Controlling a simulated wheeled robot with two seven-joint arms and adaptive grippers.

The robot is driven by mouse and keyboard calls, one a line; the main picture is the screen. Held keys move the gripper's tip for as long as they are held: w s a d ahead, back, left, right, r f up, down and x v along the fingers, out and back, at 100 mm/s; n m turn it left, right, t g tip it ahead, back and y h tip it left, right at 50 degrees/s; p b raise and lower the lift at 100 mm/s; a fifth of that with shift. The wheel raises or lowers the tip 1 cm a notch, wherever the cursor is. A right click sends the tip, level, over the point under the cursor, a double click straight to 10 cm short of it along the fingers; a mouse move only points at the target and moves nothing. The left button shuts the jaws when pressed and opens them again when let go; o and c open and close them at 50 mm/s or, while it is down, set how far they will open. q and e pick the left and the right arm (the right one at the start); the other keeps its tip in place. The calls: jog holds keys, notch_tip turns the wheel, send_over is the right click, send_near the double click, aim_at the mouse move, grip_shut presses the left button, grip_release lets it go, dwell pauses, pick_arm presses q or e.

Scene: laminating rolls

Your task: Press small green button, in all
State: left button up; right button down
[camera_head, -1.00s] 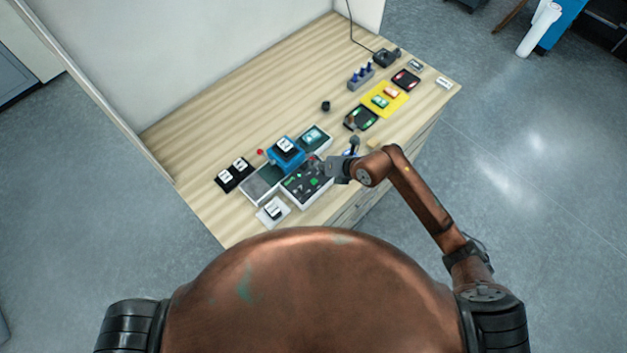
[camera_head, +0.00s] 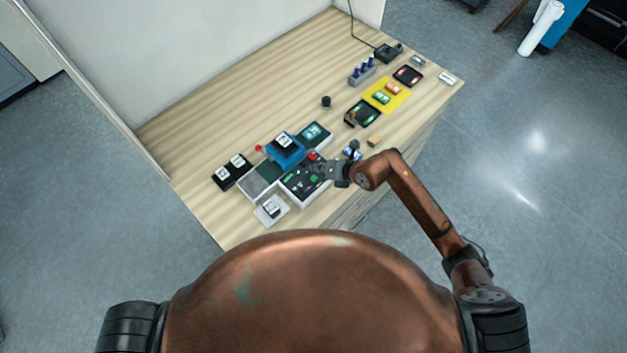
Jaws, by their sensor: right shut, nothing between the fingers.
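My right gripper (camera_head: 318,167) is shut and empty, with its fingertips over the upper right part of a dark panel with a white rim (camera_head: 302,193). A small green button (camera_head: 314,178) shows on this panel just below the fingertips. A gap or contact between them is too small to tell. A red button (camera_head: 312,156) sits at the panel's far corner. Other green buttons are on a yellow plate (camera_head: 401,104) and on a black box (camera_head: 352,119) farther right. Which one the task means is not clear. My left gripper is not in view.
A blue box (camera_head: 287,158) and a teal-screened device (camera_head: 314,133) stand behind the panel. A black switch pair (camera_head: 231,171) is to the left, a white switch (camera_head: 271,210) in front. A blue-knobbed block (camera_head: 361,74) is at the back. The wooden table (camera_head: 225,120) is clear at the far left.

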aim_at(316, 179)
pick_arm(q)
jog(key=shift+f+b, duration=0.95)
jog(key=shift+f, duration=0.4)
pick_arm(e)
jog(key=shift+f, duration=1.9)
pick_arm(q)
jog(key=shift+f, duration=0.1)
pick_arm(e)
jog(key=shift+f, duration=0.15)
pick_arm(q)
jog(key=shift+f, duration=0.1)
pick_arm(e)
jog(key=shift+f, duration=0.25)
